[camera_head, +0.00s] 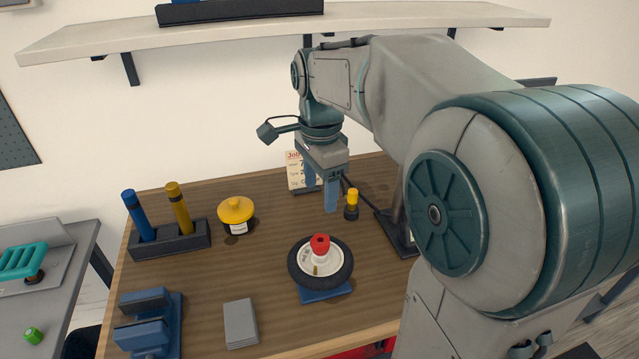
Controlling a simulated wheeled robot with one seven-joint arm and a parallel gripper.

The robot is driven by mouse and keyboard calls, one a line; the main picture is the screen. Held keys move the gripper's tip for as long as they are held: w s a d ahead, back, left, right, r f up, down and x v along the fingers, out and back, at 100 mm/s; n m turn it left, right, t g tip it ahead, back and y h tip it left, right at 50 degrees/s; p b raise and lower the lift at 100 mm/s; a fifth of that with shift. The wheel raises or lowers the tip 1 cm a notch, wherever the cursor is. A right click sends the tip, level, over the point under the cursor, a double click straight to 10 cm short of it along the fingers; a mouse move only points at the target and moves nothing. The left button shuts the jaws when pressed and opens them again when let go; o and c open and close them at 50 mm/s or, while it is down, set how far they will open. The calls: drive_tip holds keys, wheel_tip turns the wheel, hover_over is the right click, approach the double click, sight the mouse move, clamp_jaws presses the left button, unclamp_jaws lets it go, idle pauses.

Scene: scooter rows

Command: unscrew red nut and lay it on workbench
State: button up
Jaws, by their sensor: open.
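The red nut (320,241) sits on top of the white hub of a black-tyred wheel (296,277). The wheel lies flat on a blue base on the wooden workbench (190,270). My gripper (321,196) points down with its two blue fingers apart and nothing visible between them. It is above the back part of the workbench, behind the wheel and apart from the nut.
A yellow-topped black post (352,203) stands close right of my gripper. A card (297,172) stands behind it. A yellow-lidded jar (236,213), a holder with two handles (170,241), a blue vise (148,322) and a grey block (240,323) occupy the left. A shelf (250,32) hangs above.

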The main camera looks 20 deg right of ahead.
sight(319, 237)
drive_tip(key=shift+h, duration=0.7)
wheel_tip(319, 237, down, 13)
drive_tip(key=b, duration=1.6)
drive_tip(key=shift+f, duration=0.2)
drive_tip(key=c, duration=1)
drive_tip(key=n, duration=0.3)
drive_tip(key=shift+t, duration=0.3)
drive_tip(key=shift+c, duration=0.2)
drive_tip(key=o, duration=1)
drive_tip(key=shift+o, duration=0.2)
